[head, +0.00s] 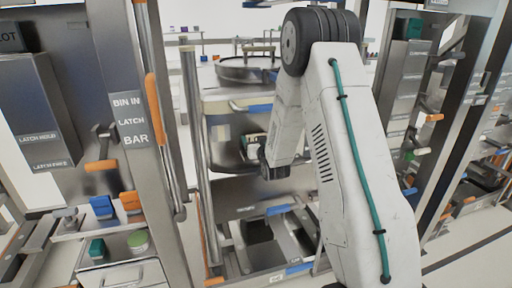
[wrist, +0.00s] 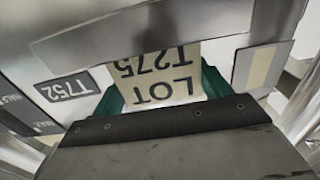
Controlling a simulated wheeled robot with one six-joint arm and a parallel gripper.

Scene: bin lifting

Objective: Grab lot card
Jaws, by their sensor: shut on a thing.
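The lot card (wrist: 160,85) is cream with dark print reading LOT and T275, upside down in the wrist view. My gripper (wrist: 160,90) is shut on it, with green finger parts showing at the card's left and right sides. In the head view, the end of my arm is at the middle rack, and the card cannot be made out there.
A small dark label (wrist: 77,87) is on the metal face left of the card, and a grey and cream plate (wrist: 262,66) is on the right. A metal post labelled BIN IN LATCH BAR (head: 132,118) stands left of my arm. Racks with bins (head: 405,100) stand on the right.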

